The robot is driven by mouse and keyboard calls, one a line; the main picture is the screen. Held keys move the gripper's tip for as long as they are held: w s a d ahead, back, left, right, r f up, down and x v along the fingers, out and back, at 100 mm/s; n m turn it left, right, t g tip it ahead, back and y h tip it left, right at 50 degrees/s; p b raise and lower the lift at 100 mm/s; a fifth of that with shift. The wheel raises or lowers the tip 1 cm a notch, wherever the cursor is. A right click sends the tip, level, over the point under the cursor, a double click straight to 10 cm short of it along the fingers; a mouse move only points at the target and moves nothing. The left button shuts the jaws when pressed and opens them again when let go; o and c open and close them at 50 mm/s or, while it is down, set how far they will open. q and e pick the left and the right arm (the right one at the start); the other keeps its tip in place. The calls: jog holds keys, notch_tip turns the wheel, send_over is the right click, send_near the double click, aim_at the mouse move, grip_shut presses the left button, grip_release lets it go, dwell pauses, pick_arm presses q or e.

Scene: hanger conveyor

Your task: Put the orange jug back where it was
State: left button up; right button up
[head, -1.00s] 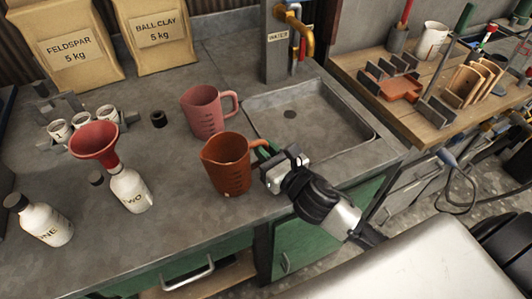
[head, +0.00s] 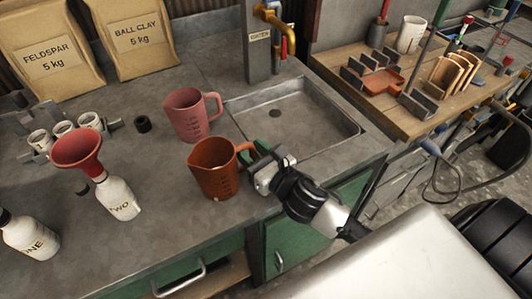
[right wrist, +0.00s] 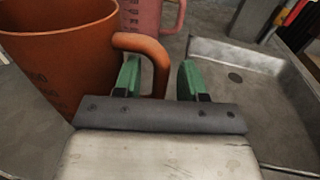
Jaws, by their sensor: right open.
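The orange jug (head: 212,172) stands upright on the grey counter, left of the sink's near corner. Its handle (right wrist: 157,62) points right, towards my right gripper. My right gripper (head: 262,156) is at the handle. In the right wrist view its two green fingers (right wrist: 159,80) are apart, with the handle's outer bar in the gap between them; I cannot tell whether they touch it. The jug's top is cut off in that view. My left gripper is not in view.
A pink jug (head: 188,118) stands just behind the orange one. The sink (head: 300,120) lies to the right. Bottle TWO (head: 118,199) with a red funnel (head: 77,150) and bottle ONE (head: 30,235) stand to the left. Bare counter lies between bottle TWO and the orange jug.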

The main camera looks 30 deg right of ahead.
jog(key=b+v, duration=0.2)
jog(key=v, duration=0.8)
jog(key=shift+s+f, duration=0.15)
jog(key=shift+s, duration=0.05)
jog(key=shift+v, duration=0.8)
